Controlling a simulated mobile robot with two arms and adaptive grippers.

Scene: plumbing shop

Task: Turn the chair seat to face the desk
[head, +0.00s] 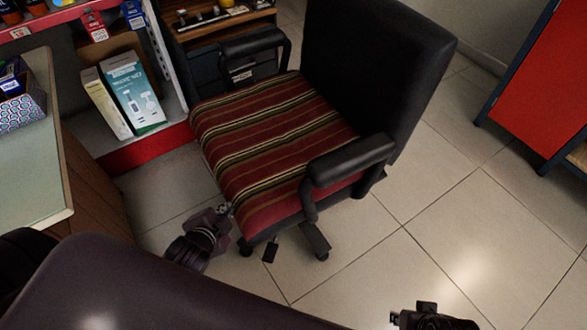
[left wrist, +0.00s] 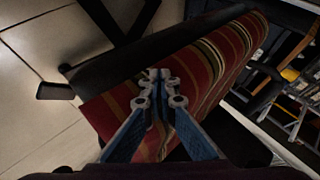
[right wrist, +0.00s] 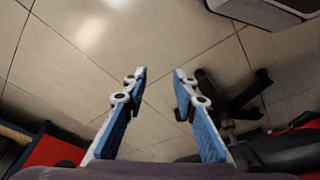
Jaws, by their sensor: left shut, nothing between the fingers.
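The chair (head: 270,150) has a striped red seat, a black backrest (head: 375,65) on its right and two black armrests. Its seat front points to the left and toward me in the head view. The desk (head: 35,150), with a pale green top, stands at the left. My left gripper (head: 225,212) is shut and empty at the near front corner of the seat; I cannot tell whether it touches. In the left wrist view its fingertips (left wrist: 159,76) overlap the striped seat (left wrist: 215,60). My right gripper (head: 402,318) is open over the floor, as the right wrist view (right wrist: 160,72) shows.
A shelf with boxes (head: 130,90) and a red base (head: 155,148) stands behind the desk. A red cabinet (head: 540,90) is at the right. The tiled floor (head: 450,240) right of the chair is clear.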

